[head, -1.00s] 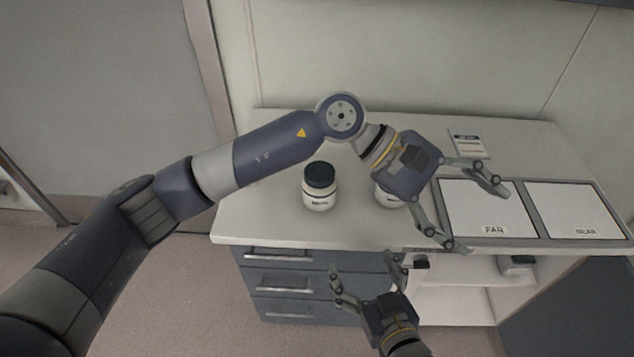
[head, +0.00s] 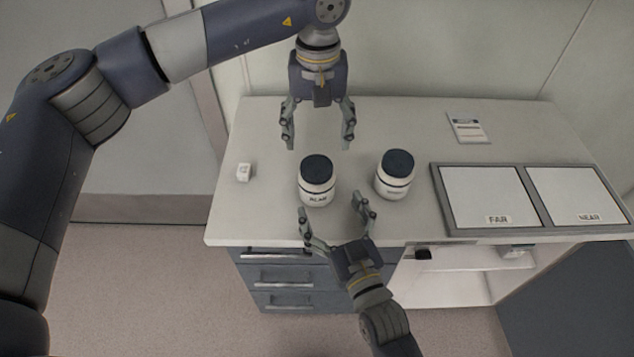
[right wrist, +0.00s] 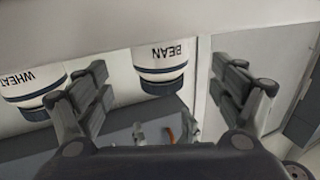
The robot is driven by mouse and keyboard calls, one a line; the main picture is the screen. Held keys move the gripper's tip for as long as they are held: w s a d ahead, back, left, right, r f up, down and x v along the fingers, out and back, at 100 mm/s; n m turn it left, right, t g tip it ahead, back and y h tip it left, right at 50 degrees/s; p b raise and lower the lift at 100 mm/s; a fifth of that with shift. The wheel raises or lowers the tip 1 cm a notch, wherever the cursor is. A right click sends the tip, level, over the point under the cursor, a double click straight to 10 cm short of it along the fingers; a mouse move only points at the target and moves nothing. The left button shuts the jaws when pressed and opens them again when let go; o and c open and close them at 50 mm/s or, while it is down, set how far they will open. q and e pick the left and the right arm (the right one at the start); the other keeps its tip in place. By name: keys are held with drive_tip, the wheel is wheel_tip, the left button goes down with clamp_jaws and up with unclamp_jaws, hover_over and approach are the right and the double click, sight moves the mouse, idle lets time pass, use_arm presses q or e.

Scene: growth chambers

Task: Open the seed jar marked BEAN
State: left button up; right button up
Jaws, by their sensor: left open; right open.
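The BEAN jar (head: 316,191) is white with a dark blue lid (head: 317,168) in place, standing upright near the counter's front edge. In the right wrist view the BEAN jar (right wrist: 160,57) appears upside down, its label readable, between the fingers. The similar WHEAT jar (head: 394,184) stands to its right; it also shows in the right wrist view (right wrist: 30,88). My left gripper (head: 318,143) is open and empty, pointing down, behind the BEAN jar in the head view. My right gripper (head: 331,205) is open at the jar's front, its fingers spread; contact cannot be told.
A tray with FAR and NEAR panels (head: 434,200) lies at the right of the counter (head: 240,215). A card (head: 468,127) lies behind it. A small white object (head: 244,172) sits at the left. Drawers (head: 285,275) and an open shelf are below the front edge.

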sight(317, 165)
use_arm(q)
drive_tip(key=shift+w+a+f, duration=0.2)
drive_tip(key=shift+w+f, duration=0.15)
drive_tip(key=shift+w, duration=0.15)
use_arm(e)
drive_tip(key=x, duration=0.5)
drive_tip(key=shift+w+f, duration=0.1)
drive_tip(key=shift+f, duration=0.15)
drive_tip(key=shift+w+a, duration=0.15)
drive_tip(key=shift+w, duration=0.2)
use_arm(q)
drive_tip(key=shift+s+d+r, duration=0.1)
drive_tip(key=shift+s+r, duration=0.05)
drive_tip(key=shift+s, duration=0.1)
use_arm(e)
drive_tip(key=shift+w+r, duration=0.15)
use_arm(q)
drive_tip(key=shift+w, duration=0.1)
use_arm(e)
drive_tip(key=shift+w+a, duration=0.1)
clamp_jaws()
use_arm(q)
drive_tip(key=shift+f, duration=4.05)
drive_tip(key=c, duration=1.1)
